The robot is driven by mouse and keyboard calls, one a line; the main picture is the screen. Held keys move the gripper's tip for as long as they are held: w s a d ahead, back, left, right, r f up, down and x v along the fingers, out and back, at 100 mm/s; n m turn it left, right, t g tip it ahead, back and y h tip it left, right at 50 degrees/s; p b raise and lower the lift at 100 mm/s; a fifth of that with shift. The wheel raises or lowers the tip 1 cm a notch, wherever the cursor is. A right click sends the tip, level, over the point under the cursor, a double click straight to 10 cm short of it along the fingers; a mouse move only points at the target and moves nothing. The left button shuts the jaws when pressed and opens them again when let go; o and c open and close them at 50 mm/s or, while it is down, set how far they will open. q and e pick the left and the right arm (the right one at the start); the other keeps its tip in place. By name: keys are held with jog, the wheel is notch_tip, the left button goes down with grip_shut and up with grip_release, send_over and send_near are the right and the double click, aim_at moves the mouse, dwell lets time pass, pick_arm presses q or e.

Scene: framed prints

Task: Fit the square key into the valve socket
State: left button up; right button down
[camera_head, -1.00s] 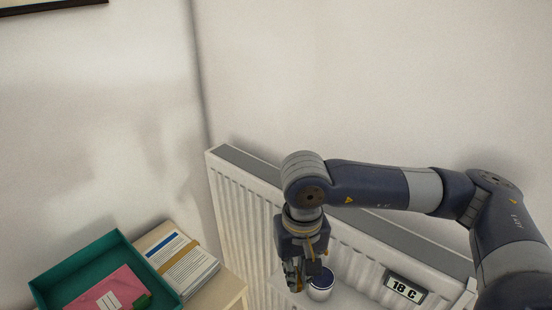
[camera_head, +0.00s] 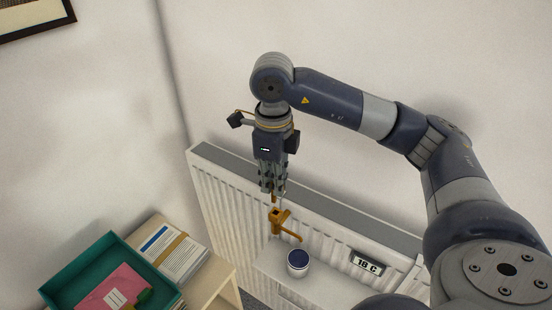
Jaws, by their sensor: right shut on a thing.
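My right gripper (camera_head: 272,188) points down in front of the radiator, left of the middle of the view. It is shut on the key (camera_head: 274,198), of which only a thin brass-coloured part shows below the fingertips. Directly below is a brass-coloured fitting (camera_head: 277,222) with a rod slanting down to the right; it looks like the valve. Its socket opening is not visible. I cannot tell whether the key touches the fitting or is in it. My left gripper is not in view.
A white radiator (camera_head: 215,190) stands along the wall. A white cup with a dark top (camera_head: 298,263) and an 18 C display (camera_head: 367,263) are near the valve. A teal tray (camera_head: 75,272) and a paper stack (camera_head: 172,252) are at lower left.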

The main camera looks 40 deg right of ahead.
jog(key=m, duration=0.1)
jog(key=r+m, duration=0.1)
jog(key=d+m, duration=0.1)
jog(key=shift+w+r+p, duration=0.25)
jog(key=shift+r+p, duration=0.1)
jog(key=shift+r, duration=0.05)
jog(key=shift+f+b, duration=4.2)
jog(key=shift+f, duration=0.1)
jog(key=c, duration=1.6)
grip_release()
notch_tip(320, 180, up, 12)
